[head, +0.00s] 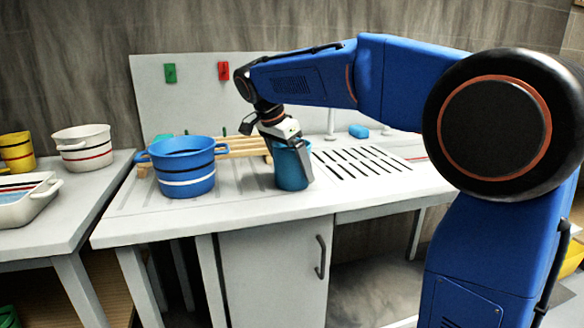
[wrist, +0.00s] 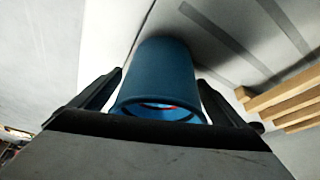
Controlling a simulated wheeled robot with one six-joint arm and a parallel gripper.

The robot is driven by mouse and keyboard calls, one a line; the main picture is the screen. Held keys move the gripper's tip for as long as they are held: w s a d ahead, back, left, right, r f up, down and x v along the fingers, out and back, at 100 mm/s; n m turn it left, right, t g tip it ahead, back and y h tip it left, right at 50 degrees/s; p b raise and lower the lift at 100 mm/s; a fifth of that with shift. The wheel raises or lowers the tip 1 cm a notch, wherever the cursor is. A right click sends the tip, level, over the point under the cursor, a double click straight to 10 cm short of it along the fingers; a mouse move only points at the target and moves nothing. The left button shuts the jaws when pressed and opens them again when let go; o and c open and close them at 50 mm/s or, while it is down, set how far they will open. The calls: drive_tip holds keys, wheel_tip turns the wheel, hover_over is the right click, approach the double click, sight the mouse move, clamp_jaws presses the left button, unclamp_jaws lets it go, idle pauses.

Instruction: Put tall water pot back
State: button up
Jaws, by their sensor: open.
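A teal-blue cylindrical pot (head: 291,172), which looks like the tall water pot, stands upright on the white counter. My gripper (head: 290,150) reaches down over it, with one finger visible along its right side. In the wrist view the pot (wrist: 165,75) lies between the two dark fingers of my gripper (wrist: 160,80), which are open with light gaps beside the pot. Its open rim faces the camera, with something reddish inside. Part of the pot is hidden by the gripper in the head view.
A wide blue pot (head: 188,172) with black and white stripes stands left on the counter (head: 230,207). A wooden rack (head: 238,146) is behind; it also shows in the wrist view (wrist: 285,98). Drain slots (head: 362,160) lie right. A side table holds white and yellow pots.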

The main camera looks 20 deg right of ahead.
drive_tip(key=v, duration=1.1)
drive_tip(key=shift+a+r, duration=0.2)
drive_tip(key=shift+r, duration=0.15)
drive_tip(key=shift+s, duration=0.15)
